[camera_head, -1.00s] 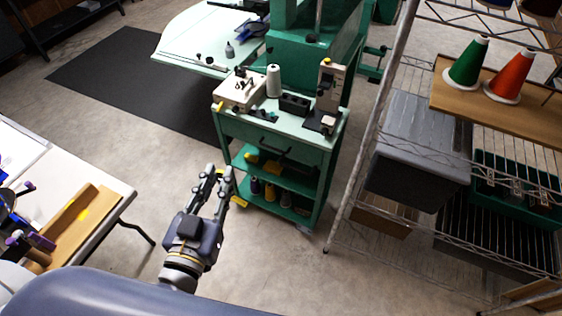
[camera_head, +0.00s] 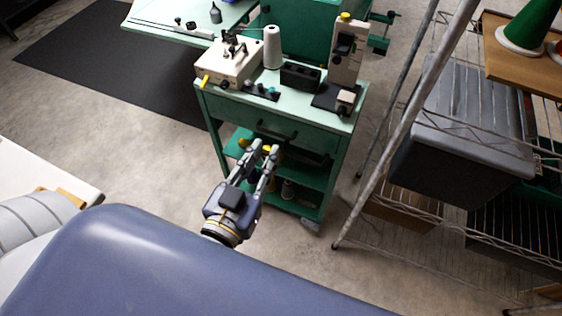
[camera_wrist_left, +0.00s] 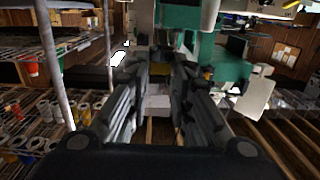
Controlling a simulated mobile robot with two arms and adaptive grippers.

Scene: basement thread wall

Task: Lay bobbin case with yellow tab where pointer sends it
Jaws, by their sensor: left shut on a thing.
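My left gripper (camera_head: 263,150) is in front of the green cart (camera_head: 285,125), with its fingertips at the level of its shelves, below the cart top. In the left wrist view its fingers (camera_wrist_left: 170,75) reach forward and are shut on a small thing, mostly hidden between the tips. A yellow patch (camera_wrist_left: 208,73) shows by the tips, matching the bobbin case's yellow tab, but its shape is unclear. I cannot make out a pointer for certain. On the cart top stand a white box-like device (camera_head: 228,62) with a yellow handle and an upright device (camera_head: 347,50) with a yellow knob. My right gripper is not in view.
A white thread cone (camera_head: 272,48) and a black block (camera_head: 300,75) also stand on the cart top. A wire rack (camera_head: 405,125) with a grey bin (camera_head: 465,130) is at the right. A white table (camera_head: 45,165) is at the left. Bare floor surrounds the cart's front.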

